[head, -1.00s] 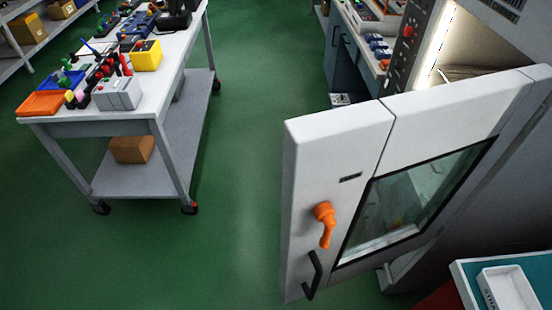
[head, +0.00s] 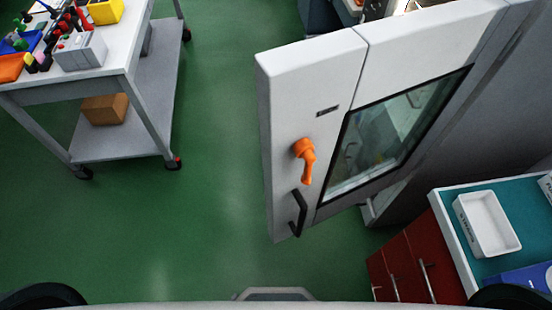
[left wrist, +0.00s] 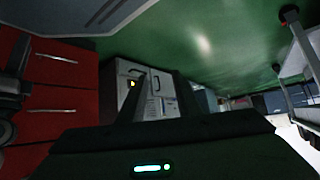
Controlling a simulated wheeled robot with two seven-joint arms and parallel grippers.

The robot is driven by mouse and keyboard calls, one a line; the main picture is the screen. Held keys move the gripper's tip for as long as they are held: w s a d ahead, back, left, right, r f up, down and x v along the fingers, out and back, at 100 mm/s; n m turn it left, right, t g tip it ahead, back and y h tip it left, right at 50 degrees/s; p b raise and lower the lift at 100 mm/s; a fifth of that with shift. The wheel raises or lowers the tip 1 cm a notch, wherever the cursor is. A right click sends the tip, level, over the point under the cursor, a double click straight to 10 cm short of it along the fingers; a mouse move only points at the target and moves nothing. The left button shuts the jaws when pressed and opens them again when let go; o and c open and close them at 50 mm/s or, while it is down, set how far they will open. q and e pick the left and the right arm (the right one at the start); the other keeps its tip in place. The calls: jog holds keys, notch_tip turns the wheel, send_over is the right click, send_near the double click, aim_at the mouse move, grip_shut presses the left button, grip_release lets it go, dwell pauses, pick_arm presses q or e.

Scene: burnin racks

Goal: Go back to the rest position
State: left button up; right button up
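My left gripper (left wrist: 160,98) shows in the left wrist view as two dark fingers standing apart, with nothing seen between them. In the head view neither gripper's fingers can be made out. Dark rounded parts of my own body show at the bottom left and bottom right corners there, and a pale edge of my body runs along the bottom. My right gripper is not seen.
An open chamber door (head: 300,120) with an orange handle (head: 305,160) stands ahead. A wheeled cart (head: 125,130) is at left. A red drawer cabinet (head: 410,265) with a white tray (head: 459,207) on top is at right. Green floor (head: 200,220) between is clear.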

pick_arm(q)
jog(key=s+a+f+n+g+y, duration=0.1)
jog(key=s+a+f, duration=0.4)
jog(key=f, duration=0.5)
jog(key=s+a+f+n+g+y, duration=0.2)
jog(key=s+a+f+g+y, duration=0.1)
jog(key=s+a+f+g, duration=0.3)
notch_tip(320, 180, down, 4)
jog(key=a, duration=0.2)
jog(key=shift+s+a+f+g, duration=0.2)
jog(key=shift+a+f+g, duration=0.05)
jog(key=shift+a+g, duration=0.1)
jog(key=shift+w, duration=0.1)
